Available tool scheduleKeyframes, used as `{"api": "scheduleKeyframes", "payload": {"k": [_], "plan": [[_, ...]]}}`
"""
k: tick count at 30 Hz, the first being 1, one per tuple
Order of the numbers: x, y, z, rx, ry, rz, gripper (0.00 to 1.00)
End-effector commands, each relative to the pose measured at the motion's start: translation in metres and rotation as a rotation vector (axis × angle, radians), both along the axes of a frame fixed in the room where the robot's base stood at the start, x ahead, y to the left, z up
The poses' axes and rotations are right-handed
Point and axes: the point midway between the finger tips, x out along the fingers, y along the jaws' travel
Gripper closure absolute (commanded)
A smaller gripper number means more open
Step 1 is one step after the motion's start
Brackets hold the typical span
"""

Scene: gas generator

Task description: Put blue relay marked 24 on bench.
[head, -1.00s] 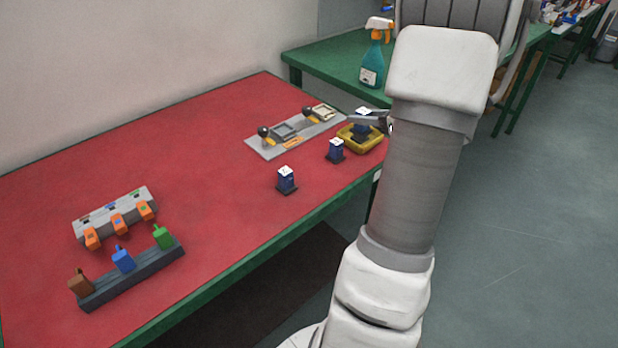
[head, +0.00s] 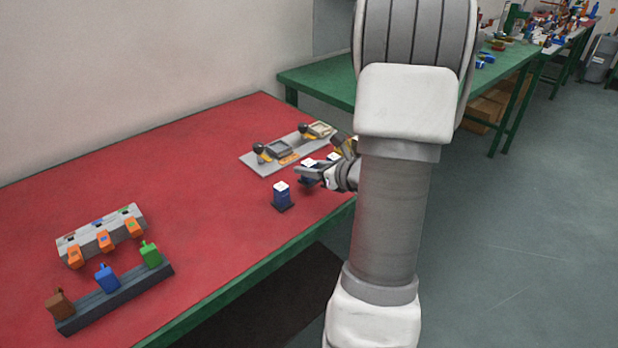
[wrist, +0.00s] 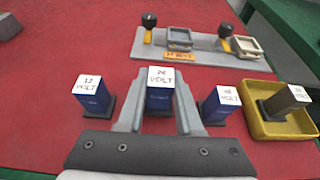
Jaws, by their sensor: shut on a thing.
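My gripper (wrist: 160,105) is shut on a blue relay (wrist: 159,94) with a white top, whose label looks like 24 VOLT but is blurred. The relay stands upright between the two grey fingers; its foot is mostly hidden, so I cannot tell whether it touches the red bench top (wrist: 60,55). In the head view my gripper (head: 306,172) is over the bench near its right edge, partly hiding the held relay. A blue relay marked 12 VOLT (wrist: 92,96) stands to the left. Another blue relay (wrist: 221,105), its number unclear, stands close to the right finger.
A yellow tray (wrist: 251,125) at the right holds a grey-brown relay (wrist: 287,101). A grey plate (wrist: 205,48) with black-knobbed levers lies behind. A grey block with orange clips (head: 104,234) and a dark rack (head: 120,300) of coloured pieces are at the left. The middle of the bench is clear.

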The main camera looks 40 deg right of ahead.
Motion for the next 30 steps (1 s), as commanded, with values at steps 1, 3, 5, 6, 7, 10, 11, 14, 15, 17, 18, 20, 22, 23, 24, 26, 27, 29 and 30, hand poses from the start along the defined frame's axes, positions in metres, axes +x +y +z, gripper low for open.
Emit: {"api": "scheduleKeyframes", "payload": {"k": [1, 3, 5, 6, 7, 10, 11, 14, 15, 17, 18, 20, 22, 23, 24, 26, 27, 29, 30], "plan": [[0.0, 0.0, -0.013, 0.004, 0.001, 0.0, 1.0], [0.0, 0.0, -0.021, 0.003, 0.0, 0.0, 1.0], [0.0, 0.0, -0.022, 0.002, 0.0, -0.001, 1.0], [0.0, 0.0, -0.021, 0.002, -0.001, -0.001, 1.0], [0.0, 0.0, -0.02, 0.001, -0.001, 0.0, 1.0], [0.0, 0.0, -0.02, 0.001, -0.001, 0.0, 1.0], [0.0, 0.0, -0.02, 0.001, -0.001, 0.0, 1.0], [0.0, 0.0, -0.024, 0.001, -0.001, 0.0, 1.0], [0.0, 0.0, -0.025, 0.001, -0.001, 0.0, 1.0], [0.0, 0.0, -0.023, 0.001, 0.0, 0.0, 0.57], [0.0, 0.0, -0.023, 0.001, 0.0, 0.0, 0.49], [0.0, 0.0, -0.023, 0.001, 0.0, 0.0, 0.39], [0.0, 0.0, -0.023, 0.001, 0.0, 0.0, 0.36], [0.0, 0.0, -0.023, 0.001, 0.0, 0.0, 0.36], [0.0, 0.0, -0.023, 0.001, 0.0, 0.0, 0.36], [0.0, 0.0, -0.023, 0.001, 0.0, 0.0, 0.36], [0.0, 0.0, -0.023, 0.001, 0.0, 0.0, 0.36], [0.0, 0.0, -0.023, 0.001, 0.0, 0.0, 0.36], [0.0, 0.0, -0.022, 0.001, 0.0, 0.0, 0.36]]}}
